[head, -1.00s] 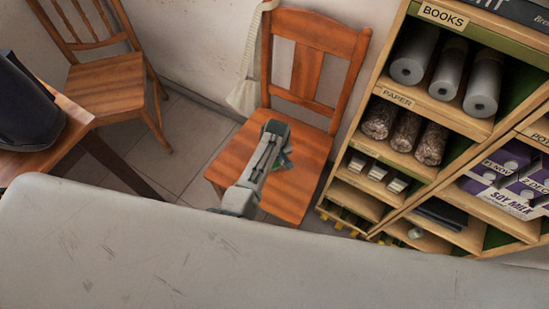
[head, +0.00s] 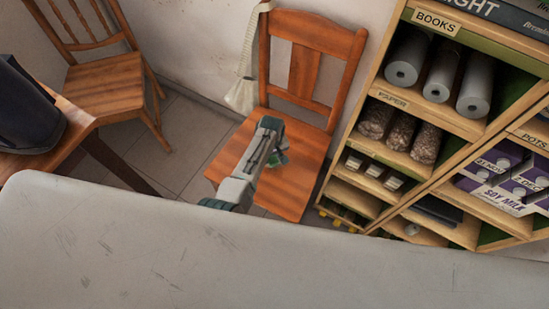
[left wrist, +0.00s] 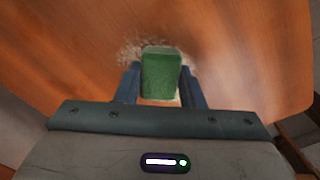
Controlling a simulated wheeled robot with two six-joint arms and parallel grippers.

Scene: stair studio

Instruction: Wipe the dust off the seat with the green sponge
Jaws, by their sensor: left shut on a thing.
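The wooden chair's seat (head: 300,185) lies below my left arm in the head view and fills most of the left wrist view (left wrist: 245,60). My left gripper (head: 279,157) is over the middle of the seat. In the left wrist view its two fingers (left wrist: 160,82) are shut on the green sponge (left wrist: 160,70). A pale, speckled dust patch (left wrist: 131,52) shows on the seat around the sponge's far end. The sponge appears to be at the seat surface, but contact is not clear. My right gripper is not in view.
A shelf unit (head: 362,143) with rolls, bags and cartons stands close to the right of the chair. A second wooden chair (head: 105,85) and a table with a dark bag (head: 25,110) are at left. A cloth bag (head: 242,95) hangs from the chair back.

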